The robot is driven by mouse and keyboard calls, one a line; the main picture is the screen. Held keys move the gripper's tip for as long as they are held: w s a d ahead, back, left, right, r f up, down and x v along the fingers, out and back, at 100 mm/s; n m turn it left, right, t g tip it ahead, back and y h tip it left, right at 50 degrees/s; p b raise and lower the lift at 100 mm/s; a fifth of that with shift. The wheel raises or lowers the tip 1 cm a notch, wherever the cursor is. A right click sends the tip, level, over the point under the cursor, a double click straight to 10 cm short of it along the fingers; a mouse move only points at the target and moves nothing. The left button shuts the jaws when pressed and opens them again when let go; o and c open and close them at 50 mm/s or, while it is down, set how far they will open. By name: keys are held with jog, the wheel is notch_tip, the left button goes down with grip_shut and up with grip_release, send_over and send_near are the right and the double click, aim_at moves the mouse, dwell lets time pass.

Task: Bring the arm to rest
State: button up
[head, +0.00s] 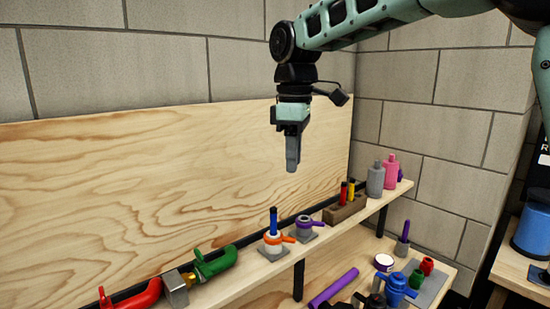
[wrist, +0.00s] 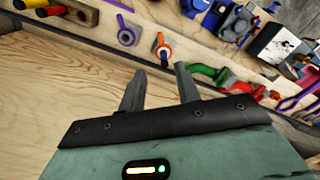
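My gripper (head: 292,167) hangs fingers down from my raised arm, in front of the plywood back panel and above the narrow shelf. In the head view its fingers overlap, so the gap does not show there. In the wrist view my gripper (wrist: 160,70) shows two grey fingers apart with nothing between them. It touches nothing that I can see.
The shelf (head: 228,292) below holds an orange-handled piece (head: 277,239), a purple-handled piece (head: 305,225), green (head: 214,262) and red (head: 133,295) clamps, and grey (head: 376,180) and pink (head: 390,172) bottles. A block wall (head: 440,120) stands behind. Air around the gripper is clear.

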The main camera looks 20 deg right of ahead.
jog(key=s+a+f+m+b, duration=0.1)
jog(key=s+a+f, duration=0.3)
jog(key=s+f, duration=0.25)
jog(key=s+a+f+m+b, duration=0.1)
jog(key=s+a+f, duration=0.35)
jog(key=s, duration=0.35)
jog(key=s+d+f+m, duration=0.1)
jog(key=s+d+f, duration=0.1)
jog(key=s+f, duration=0.7)
jog(key=s, duration=0.5)
jog(key=shift+f+m+y, duration=0.15)
jog(key=shift+m+y, duration=0.15)
jog(key=shift+m, duration=0.1)
